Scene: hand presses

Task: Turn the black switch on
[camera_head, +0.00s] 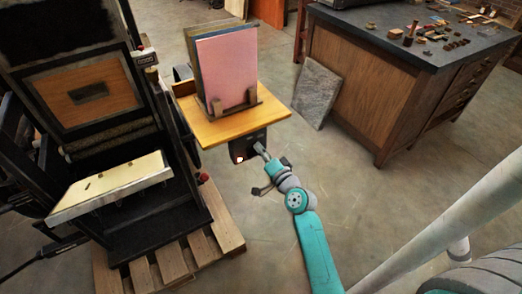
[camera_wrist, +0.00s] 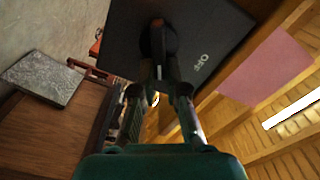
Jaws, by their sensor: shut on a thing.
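The black switch is a dark box under the small wooden table. In the wrist view the switch box (camera_wrist: 200,25) shows a round dark knob (camera_wrist: 158,38) and the word OFF in white on the right. The box also appears in the head view (camera_head: 240,151), with a small white and red spot on its face. My gripper (camera_wrist: 162,76) is at the knob, its fingers closed together on it. In the head view my gripper (camera_head: 262,150) reaches the right side of the box. The far side of the knob is hidden.
A wooden table (camera_head: 270,109) above the box carries a pink sheet (camera_head: 227,70) on a stand. A dark press (camera_head: 100,200) stands on a pallet at left. A grey slab (camera_head: 315,93) leans against a wooden cabinet (camera_head: 350,80).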

